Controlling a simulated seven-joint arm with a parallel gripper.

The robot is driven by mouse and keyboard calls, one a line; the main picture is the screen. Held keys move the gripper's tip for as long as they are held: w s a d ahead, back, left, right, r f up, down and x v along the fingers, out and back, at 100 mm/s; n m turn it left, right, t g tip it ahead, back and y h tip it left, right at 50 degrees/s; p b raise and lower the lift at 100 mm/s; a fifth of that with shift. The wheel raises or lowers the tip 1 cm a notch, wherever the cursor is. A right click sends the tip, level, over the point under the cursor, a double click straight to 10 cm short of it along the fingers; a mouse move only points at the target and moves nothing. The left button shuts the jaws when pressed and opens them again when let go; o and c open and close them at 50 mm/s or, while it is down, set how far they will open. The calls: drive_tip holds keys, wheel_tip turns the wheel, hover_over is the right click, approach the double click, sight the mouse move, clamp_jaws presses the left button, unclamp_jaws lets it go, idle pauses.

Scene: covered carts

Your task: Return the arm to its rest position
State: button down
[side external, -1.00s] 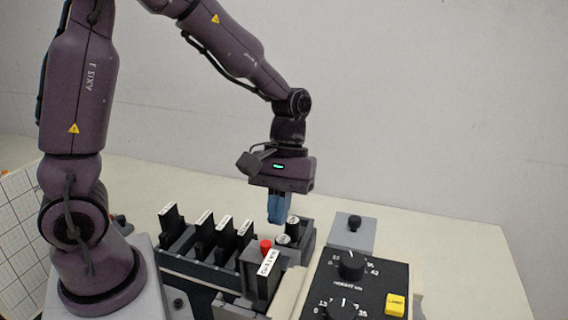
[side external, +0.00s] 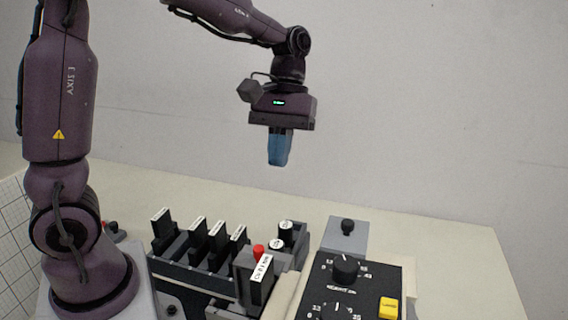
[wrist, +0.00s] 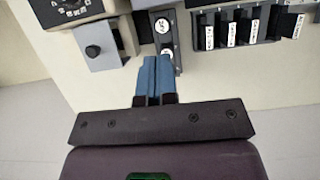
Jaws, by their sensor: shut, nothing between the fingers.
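My gripper (side external: 279,162) hangs in the air above the equipment in the side external view, its blue fingers pointing down. The fingers are shut with nothing between them. In the wrist view my gripper (wrist: 154,62) shows its two blue fingers side by side, below a dark block with two white-labelled round caps (wrist: 162,26). In the side external view these caps (side external: 286,227) stand well below the fingertips, with a clear gap between.
A rack of black labelled modules (side external: 208,245) stands left of centre, with a red button (side external: 258,251) beside it. A dial panel (side external: 345,290) with a yellow button (side external: 389,307) is at the front right. A grey box with a black knob (side external: 347,228) sits behind it. The air around my gripper is clear.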

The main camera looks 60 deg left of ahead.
drive_tip(key=s+r+m+t+y, duration=0.3)
drive_tip(key=s+m+t, duration=0.5)
drive_tip(key=s, duration=0.3)
drive_tip(key=shift+s+d+r+m+t, duration=0.15)
drive_tip(key=shift+s+r+m+t, duration=0.25)
drive_tip(key=shift+m, duration=0.1)
idle(0.4)
